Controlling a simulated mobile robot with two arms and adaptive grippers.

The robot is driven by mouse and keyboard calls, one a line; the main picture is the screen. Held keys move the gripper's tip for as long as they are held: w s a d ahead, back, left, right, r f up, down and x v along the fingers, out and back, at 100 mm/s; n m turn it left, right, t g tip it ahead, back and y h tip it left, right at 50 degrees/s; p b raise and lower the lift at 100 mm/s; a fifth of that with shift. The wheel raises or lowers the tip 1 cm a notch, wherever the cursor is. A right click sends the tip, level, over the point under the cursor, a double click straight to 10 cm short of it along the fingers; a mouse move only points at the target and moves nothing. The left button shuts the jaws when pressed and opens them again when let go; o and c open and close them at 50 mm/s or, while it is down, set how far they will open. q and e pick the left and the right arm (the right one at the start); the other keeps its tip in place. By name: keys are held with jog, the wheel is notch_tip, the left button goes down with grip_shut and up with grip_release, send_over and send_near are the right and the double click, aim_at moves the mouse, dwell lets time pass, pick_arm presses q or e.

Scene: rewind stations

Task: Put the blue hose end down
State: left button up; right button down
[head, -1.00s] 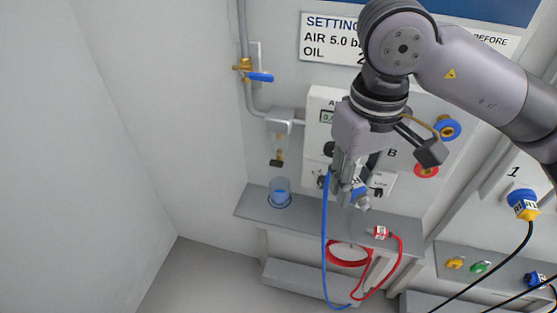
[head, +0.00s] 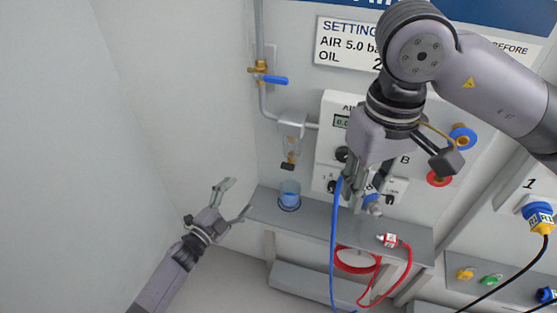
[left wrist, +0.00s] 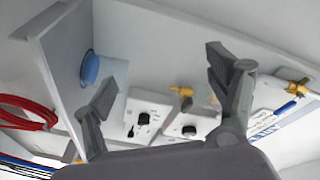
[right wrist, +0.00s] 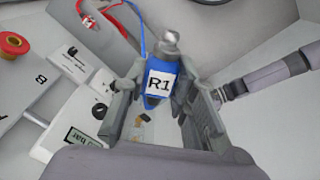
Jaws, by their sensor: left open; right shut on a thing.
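The blue hose end (right wrist: 160,82), with a metal tip and a white label "R1", is gripped between the fingers of my right gripper (right wrist: 162,95). In the head view the right gripper (head: 362,192) holds the blue hose end (head: 372,203) above the grey shelf (head: 330,228), and the blue hose (head: 334,240) hangs down in front of the shelf. My left gripper (head: 230,200) is open and empty, left of the shelf. Its spread fingers also show in the left wrist view (left wrist: 165,95).
A blue cup (head: 289,195) stands on the shelf's left part. A red hose end (head: 389,240) lies on its right part, its red hose (head: 357,262) hanging below. A panel (head: 335,135) with gauges and knobs is behind. The shelf between cup and red end looks free.

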pick_arm(q)
jog(key=d+r+m+g+h, duration=0.1)
jog(key=d+r+m+h, duration=0.2)
jog(key=r, duration=0.5)
jog(key=d+r+m+h, duration=0.2)
jog(key=r+m+h, duration=0.2)
jog(key=r+m, duration=0.3)
jog(key=s+d+r+m+g+h, duration=0.2)
jog(key=s+d+r+m+g, duration=0.15)
jog(key=r+m+g, duration=0.35)
jog(key=s+d+r+m+g+h, duration=0.3)
jog(key=s+r+m+g, duration=0.15)
jog(key=r+m, duration=0.4)
jog(key=s+d+r+m+g+y, duration=0.1)
jog(key=s+r+m+g+y, duration=0.15)
jog(key=s+m, duration=0.35)
jog(key=s+d+r+m+g+y, duration=0.1)
jog(key=s+r+m+g+y, duration=0.1)
jog(key=s+m+y, duration=0.25)
jog(key=shift+m+h, duration=0.4)
jog(key=shift+h, duration=0.1)
jog(key=x, duration=1.2)
jog(key=shift+s+f, duration=0.25)
